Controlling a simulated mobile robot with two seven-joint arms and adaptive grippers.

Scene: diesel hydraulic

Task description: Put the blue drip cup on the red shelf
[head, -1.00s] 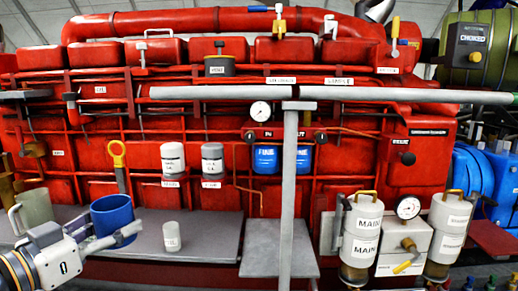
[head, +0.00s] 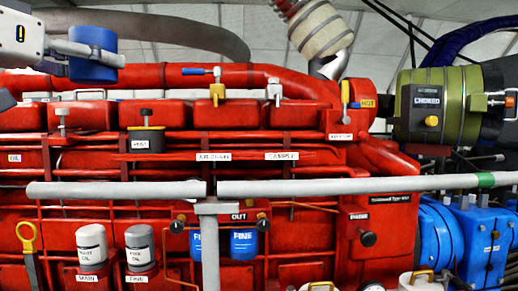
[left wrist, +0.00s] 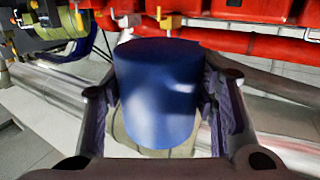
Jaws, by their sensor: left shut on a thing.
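The blue drip cup (head: 93,55) is raised high at the upper left of the head view, in front of the upper edge of the red engine. My left gripper (head: 88,50) is shut on it. In the left wrist view the cup (left wrist: 158,92) fills the middle, with a dark finger of the gripper (left wrist: 160,105) on each side. I cannot tell whether anything is inside the cup. A red shelf cannot be made out clearly in the current views. My right gripper is not in view.
The red engine (head: 100,168) fills the middle. Small valves, including a yellow-handled one (head: 217,92), stand along the top. An olive cylinder (head: 440,107) and blue units (head: 472,240) are at right.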

